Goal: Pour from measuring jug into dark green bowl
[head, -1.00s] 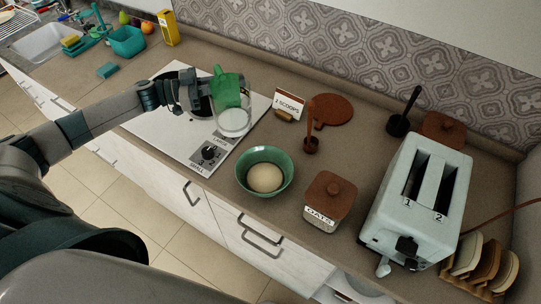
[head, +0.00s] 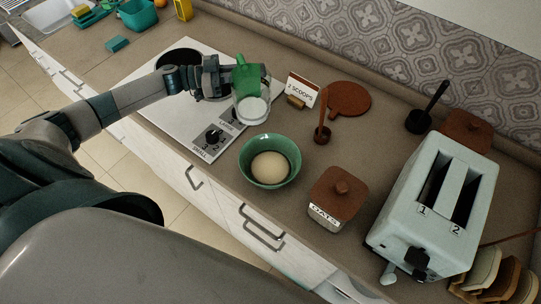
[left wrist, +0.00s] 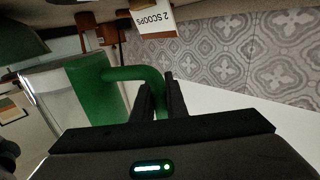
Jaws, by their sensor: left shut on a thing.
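The measuring jug (head: 252,110) has a clear body, a green handle part and white contents low inside. It is near upright above the cooktop's right edge in the head view, up and left of the bowl. My left gripper (head: 231,79) is shut on its green handle. In the left wrist view the handle (left wrist: 128,74) passes between my fingers (left wrist: 160,97), with the jug's body (left wrist: 50,88) at left. The dark green bowl (head: 270,142) stands on the counter with a beige mound inside. My right gripper is not in view.
A brown oats canister (head: 338,197) stands right of the bowl, with a white toaster (head: 433,200) beyond. A "2 scoops" card (head: 302,90), a brown scoop (head: 322,132) and a round brown board (head: 348,99) lie behind. The white cooktop (head: 155,105) is at left.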

